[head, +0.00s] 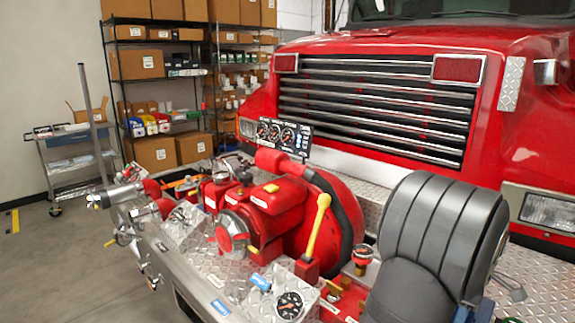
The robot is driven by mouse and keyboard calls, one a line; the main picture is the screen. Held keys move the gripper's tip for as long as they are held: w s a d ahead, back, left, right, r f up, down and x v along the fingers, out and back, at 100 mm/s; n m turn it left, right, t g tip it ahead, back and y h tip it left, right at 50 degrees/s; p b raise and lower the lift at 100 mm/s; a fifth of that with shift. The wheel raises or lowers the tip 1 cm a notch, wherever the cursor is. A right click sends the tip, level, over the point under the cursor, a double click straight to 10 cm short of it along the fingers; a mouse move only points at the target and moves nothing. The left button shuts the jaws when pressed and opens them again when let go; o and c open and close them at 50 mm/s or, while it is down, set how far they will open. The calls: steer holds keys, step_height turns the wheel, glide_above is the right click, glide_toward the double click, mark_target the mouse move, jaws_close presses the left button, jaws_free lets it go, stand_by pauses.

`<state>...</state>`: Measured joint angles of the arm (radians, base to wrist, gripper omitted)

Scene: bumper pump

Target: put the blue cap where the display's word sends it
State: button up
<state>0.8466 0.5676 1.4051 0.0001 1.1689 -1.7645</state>
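No blue cap can be made out with certainty. A small blue piece (260,282) sits on the diamond-plate box beside the front gauge, and I cannot tell whether it is a cap or a label. A black gauge panel (283,134) stands behind the red pump (277,205). It carries several round dials and small lettering, too small to read. I cannot tell whether it is the display that the task names. My gripper is not in view.
A yellow-handled lever (318,226) stands up beside the pump. A round gauge (289,305) is at the front, and a small red-rimmed gauge (362,255) is to its right. A large dark ribbed roll (440,225) fills the right. Stocked shelves (150,75) stand behind.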

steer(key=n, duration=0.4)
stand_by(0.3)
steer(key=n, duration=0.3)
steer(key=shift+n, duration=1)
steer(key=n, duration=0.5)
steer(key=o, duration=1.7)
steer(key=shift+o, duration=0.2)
